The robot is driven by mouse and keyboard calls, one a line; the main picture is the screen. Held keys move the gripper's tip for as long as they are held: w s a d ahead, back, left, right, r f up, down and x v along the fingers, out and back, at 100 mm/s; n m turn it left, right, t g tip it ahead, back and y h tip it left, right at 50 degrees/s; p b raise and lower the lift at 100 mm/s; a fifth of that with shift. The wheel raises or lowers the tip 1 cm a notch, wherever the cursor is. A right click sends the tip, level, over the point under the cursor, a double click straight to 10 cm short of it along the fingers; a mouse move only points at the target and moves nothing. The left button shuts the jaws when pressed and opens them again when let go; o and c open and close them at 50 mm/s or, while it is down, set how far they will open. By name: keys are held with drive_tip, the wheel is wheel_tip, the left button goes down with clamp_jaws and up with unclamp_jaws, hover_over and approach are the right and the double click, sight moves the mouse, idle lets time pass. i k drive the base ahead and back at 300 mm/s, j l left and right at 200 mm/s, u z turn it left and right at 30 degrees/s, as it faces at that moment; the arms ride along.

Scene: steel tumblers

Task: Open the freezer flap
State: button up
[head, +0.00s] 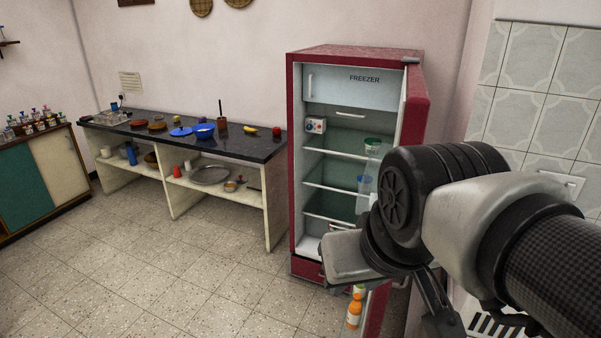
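The freezer flap (345,90) is a pale blue-white panel marked FREEZER across the top of the fridge interior. It looks closed, with a small upright handle (310,86) at its left side. The red fridge (297,165) has its door (414,108) swung open to the right. My arm reaches in from the right, in front of the door and the lower right of the fridge. A dark part of my gripper (440,308) shows low in the picture, well below the flap and apart from it. Its fingertips are not clearly visible.
Inside the fridge are glass shelves (328,175) and a small control box (316,125). Bottles, including an orange one (354,311), stand in the door. A black-topped counter (240,146) with dishes stands to the left. The tiled floor (190,275) before it is clear.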

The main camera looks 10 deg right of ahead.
sight(378, 89)
drive_tip(key=k+l, duration=1.1)
drive_tip(key=l, duration=0.2)
drive_tip(key=k+l+z, duration=0.1)
drive_tip(key=i+j+z, duration=0.15)
drive_tip(key=j, duration=0.3)
drive_tip(key=i+j+z, duration=0.1)
drive_tip(key=i+j, duration=0.2)
drive_tip(key=j, duration=0.15)
drive_tip(key=i+j+z, duration=0.15)
drive_tip(key=j, duration=0.3)
drive_tip(key=i+j+z, duration=0.1)
drive_tip(key=j, duration=0.4)
drive_tip(key=i+j+z, duration=0.15)
drive_tip(key=j, duration=0.35)
drive_tip(key=i+j+z, duration=0.1)
drive_tip(key=j, duration=0.45)
drive_tip(key=i+j+z, duration=0.15)
drive_tip(key=j, duration=0.4)
drive_tip(key=i+j+z, duration=0.1)
drive_tip(key=j, duration=0.45)
drive_tip(key=i+j+u, duration=0.15)
drive_tip(key=i, duration=0.35)
drive_tip(key=i+j+u, duration=0.1)
drive_tip(key=i, duration=0.35)
drive_tip(key=j, duration=0.1)
